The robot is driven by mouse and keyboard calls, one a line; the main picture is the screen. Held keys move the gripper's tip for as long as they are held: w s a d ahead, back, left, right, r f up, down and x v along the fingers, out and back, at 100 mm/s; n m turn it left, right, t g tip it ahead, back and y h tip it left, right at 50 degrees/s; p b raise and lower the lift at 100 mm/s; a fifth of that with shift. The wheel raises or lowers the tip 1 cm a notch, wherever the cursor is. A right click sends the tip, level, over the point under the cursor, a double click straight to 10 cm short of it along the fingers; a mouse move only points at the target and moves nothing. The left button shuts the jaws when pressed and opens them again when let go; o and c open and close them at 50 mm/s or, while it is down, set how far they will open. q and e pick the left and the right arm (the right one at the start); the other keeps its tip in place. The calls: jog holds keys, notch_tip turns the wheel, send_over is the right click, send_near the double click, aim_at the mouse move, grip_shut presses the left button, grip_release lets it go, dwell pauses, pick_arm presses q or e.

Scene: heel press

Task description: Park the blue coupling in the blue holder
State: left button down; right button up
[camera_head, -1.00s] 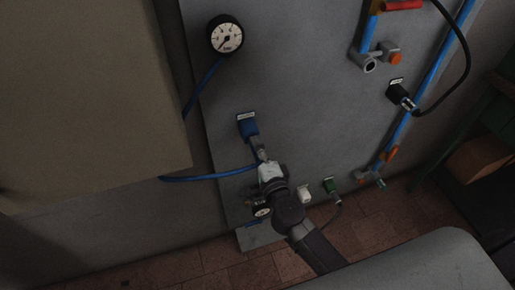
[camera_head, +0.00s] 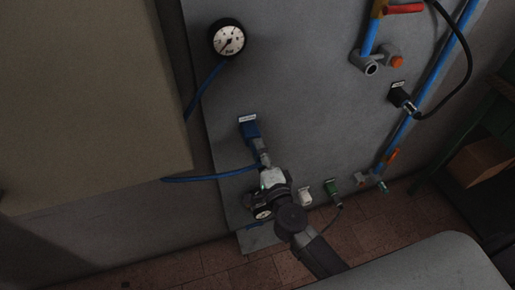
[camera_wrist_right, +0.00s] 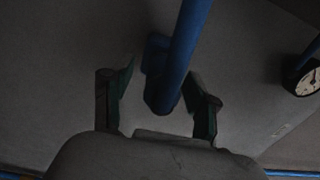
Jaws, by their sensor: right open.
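The blue holder (camera_head: 249,128) is fixed to the grey panel under a small white label. The blue coupling (camera_head: 261,152) shows as a narrow piece at the lower end of the holder, in line with it; how deep it sits I cannot tell. My right gripper (camera_head: 265,162) is just below it. In the right wrist view, the blue hose and coupling end (camera_wrist_right: 162,100) lie between the two spread fingers of my right gripper (camera_wrist_right: 160,105), with gaps on both sides. The blue holder (camera_wrist_right: 155,55) is partly hidden behind the hose. My left gripper is not in view.
A pressure gauge (camera_head: 228,38) sits above, and a blue hose (camera_head: 210,177) runs left from the coupling. White (camera_head: 305,191) and green (camera_head: 332,186) fittings are right of my gripper. A black connector (camera_head: 403,97) with cable and blue pipes (camera_head: 425,95) are further right.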

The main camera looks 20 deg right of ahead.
jog(key=s, duration=1)
jog(key=shift+s+d, duration=0.2)
jog(key=shift+d, duration=0.05)
jog(key=s+f+n+g, duration=0.2)
jog(key=s+f+n, duration=0.15)
jog(key=f, duration=0.65)
jog(key=s+d+f+n+g+y, duration=0.1)
jog(key=s+f+n+g, duration=0.3)
jog(key=f, duration=0.6)
jog(key=f+n+g, duration=0.1)
jog(key=f+n, duration=0.4)
jog(key=f, duration=0.5)
jog(key=s+d+f+n+g, duration=0.2)
jog(key=s+f, duration=0.4)
jog(key=s, duration=0.3)
jog(key=s+d+f+n+g+h, duration=0.1)
jog(key=s+d+f+n+g, duration=0.1)
jog(key=s+f, duration=0.4)
jog(key=s+d+f+n+g+h, duration=0.1)
jog(key=s+d+f+n+g, duration=0.2)
jog(key=s+f+g, duration=0.3)
jog(key=s, duration=0.5)
jog(key=shift+s+f+p, duration=0.3)
jog(key=shift+s+f, duration=0.05)
